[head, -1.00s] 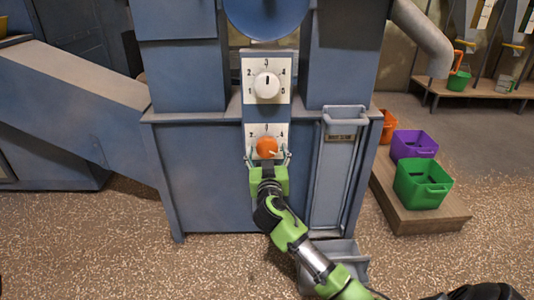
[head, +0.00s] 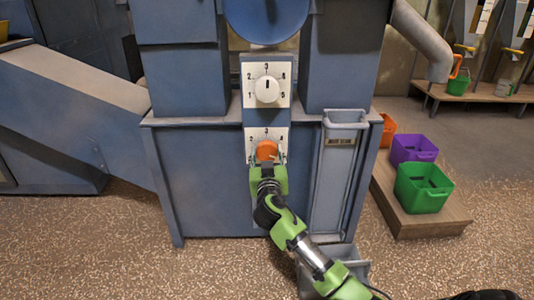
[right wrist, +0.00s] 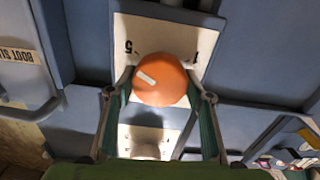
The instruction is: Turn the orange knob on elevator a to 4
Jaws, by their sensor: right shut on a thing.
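The orange knob (head: 267,150) sits on the lower white dial plate in the middle of the blue machine. My right gripper (head: 267,160) reaches it from below and is shut on it. In the right wrist view the orange knob (right wrist: 170,88) is between the two fingers (right wrist: 160,97), one on each side. Its white mark points to the left there. That view is upside down, with a 5 at upper left and a 1 at upper right of the plate. The number at the mark cannot be read clearly. My left gripper is not in view.
A white knob (head: 267,90) with its own numbered plate is just above. A grey chute (head: 336,180) with a label stands close on the right, above a grey bin (head: 340,262). Purple (head: 413,147) and green (head: 424,188) buckets stand on a wooden platform at right.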

